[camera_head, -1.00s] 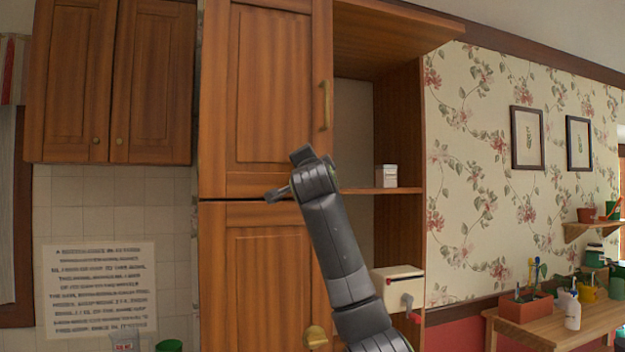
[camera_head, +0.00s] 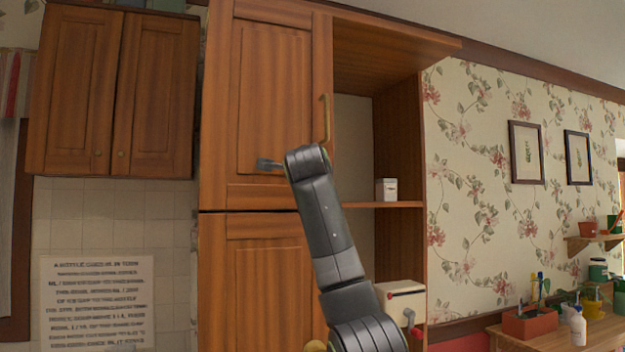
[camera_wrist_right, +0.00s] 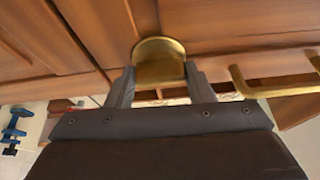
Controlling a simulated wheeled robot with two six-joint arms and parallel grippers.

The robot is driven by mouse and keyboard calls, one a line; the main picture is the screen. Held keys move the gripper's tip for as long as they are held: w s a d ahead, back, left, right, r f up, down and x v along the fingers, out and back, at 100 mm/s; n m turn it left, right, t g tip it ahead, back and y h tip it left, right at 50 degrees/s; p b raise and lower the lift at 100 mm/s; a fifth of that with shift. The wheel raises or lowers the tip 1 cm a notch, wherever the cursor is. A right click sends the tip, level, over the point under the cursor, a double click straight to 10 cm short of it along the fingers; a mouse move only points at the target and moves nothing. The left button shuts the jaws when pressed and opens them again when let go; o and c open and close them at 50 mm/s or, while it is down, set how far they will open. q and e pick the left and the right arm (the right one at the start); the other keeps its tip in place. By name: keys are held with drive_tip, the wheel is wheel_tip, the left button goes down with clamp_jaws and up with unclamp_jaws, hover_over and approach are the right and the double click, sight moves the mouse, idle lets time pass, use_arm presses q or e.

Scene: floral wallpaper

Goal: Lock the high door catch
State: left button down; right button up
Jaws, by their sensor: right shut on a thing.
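A brass catch (camera_wrist_right: 160,62) with a rounded end shows in the right wrist view, against a wooden door. My right gripper (camera_wrist_right: 159,76) is shut on it, with one grey finger on each side. In the head view my right arm rises in front of the tall cabinet. The upper door's brass handle (camera_head: 326,118) is just above and right of the wrist, and also shows in the wrist view (camera_wrist_right: 270,90). My left gripper is not in view.
An open shelf (camera_head: 385,205) with a small white box (camera_head: 386,189) lies right of the doors. A cream box with a red-knobbed crank (camera_head: 402,300) is below it. A closed wall cabinet (camera_head: 115,90) hangs at left.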

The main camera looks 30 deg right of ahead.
idle(0.4)
drive_tip(key=o, duration=1)
drive_tip(key=shift+d, duration=0.1)
drive_tip(key=shift+c, duration=0.2)
drive_tip(key=b+v, duration=0.7)
drive_tip(key=v, duration=1)
drive_tip(key=shift+b, duration=0.4)
